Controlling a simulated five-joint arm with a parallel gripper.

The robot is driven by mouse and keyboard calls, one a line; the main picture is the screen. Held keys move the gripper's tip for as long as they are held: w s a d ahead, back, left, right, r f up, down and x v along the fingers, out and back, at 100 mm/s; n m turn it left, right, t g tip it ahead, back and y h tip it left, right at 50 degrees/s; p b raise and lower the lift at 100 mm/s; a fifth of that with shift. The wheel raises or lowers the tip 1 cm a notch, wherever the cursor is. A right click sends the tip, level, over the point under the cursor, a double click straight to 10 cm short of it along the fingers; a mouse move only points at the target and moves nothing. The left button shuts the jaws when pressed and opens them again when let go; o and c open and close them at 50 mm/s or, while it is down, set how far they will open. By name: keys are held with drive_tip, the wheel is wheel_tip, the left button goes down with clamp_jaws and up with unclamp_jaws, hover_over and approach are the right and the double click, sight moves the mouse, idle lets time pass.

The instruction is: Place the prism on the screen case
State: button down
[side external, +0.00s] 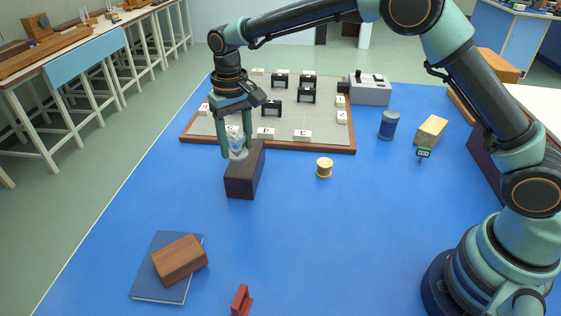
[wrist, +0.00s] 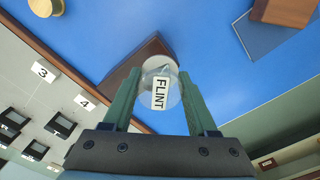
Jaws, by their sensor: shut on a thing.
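The prism (side external: 238,147) is a clear glass piece. In the wrist view the prism (wrist: 174,98) shows a white label reading FLINT. My gripper (side external: 236,156) is shut on it, with one green finger on each side, as the wrist view of the gripper (wrist: 160,75) also shows. A dark brown oblong box (side external: 243,180), which looks like the screen case, stands on the blue bench just below. The prism is at the box's far end; I cannot tell whether they touch. In the wrist view the box (wrist: 141,58) lies behind the fingers and is partly hidden.
A grey board (side external: 205,128) with numbered white tags and black stands lies behind the box. A brown block (side external: 179,260) rests on a blue book (side external: 150,288). Blue bench around the box is clear.

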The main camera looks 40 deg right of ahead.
sight(240, 172)
drive_tip(key=shift+f, duration=2.5)
drive_tip(key=shift+f, duration=0.1)
drive_tip(key=shift+c, duration=1)
unclamp_jaws()
